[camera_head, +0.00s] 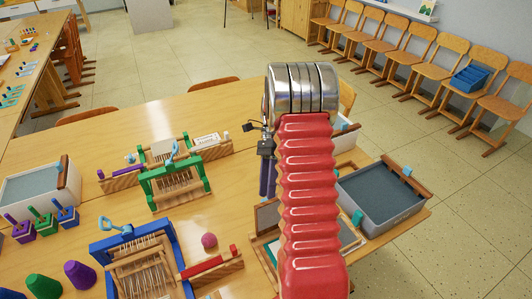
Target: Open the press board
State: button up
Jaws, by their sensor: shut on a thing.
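What looks like the press board (267,216) stands near the table's right edge, mostly behind my red arm. A brown panel with a pale wooden edge shows left of the arm and seems tilted up. Below it are parts of a light wooden frame and a teal piece (272,251); another teal piece (357,217) shows right of the arm. How these parts join is hidden.
A grey tray (385,205) with a wooden bar sits at the right edge. A blue loom (108,247), a green loom (148,180), a pink ball (209,240) and a red bar (202,267) lie left. Bare tabletop (150,125) shows further back.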

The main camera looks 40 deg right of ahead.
jog(key=w+d+r, duration=0.3)
jog(key=w+d, duration=0.4)
jog(key=w, duration=0.2)
jog(key=shift+w+d+r, duration=0.15)
jog(key=shift+w+r, duration=0.05)
jog(key=shift+w, duration=0.2)
dwell(1.5)
dwell(0.6)
notch_tip(320, 180, down, 6)
jog(key=n+t+h, duration=0.2)
jog(key=n, duration=0.4)
jog(key=s+a+r+n+t+h, duration=0.1)
jog(key=s+a+r+n+t, duration=0.2)
jog(key=s+a+r+n, duration=0.2)
jog(key=s+a+r+n+t+h, duration=0.2)
jog(key=s+a+r+n, duration=0.3)
jog(key=a, duration=0.9)
jog(key=s+a+r+n+t+h, duration=0.1)
jog(key=s+a+r+n+t, duration=0.4)
jog(key=s+a+r, duration=0.5)
jog(key=shift+s+r+n, duration=0.35)
jog(key=shift+r+n, duration=0.15)
jog(key=shift+r, duration=0.1)
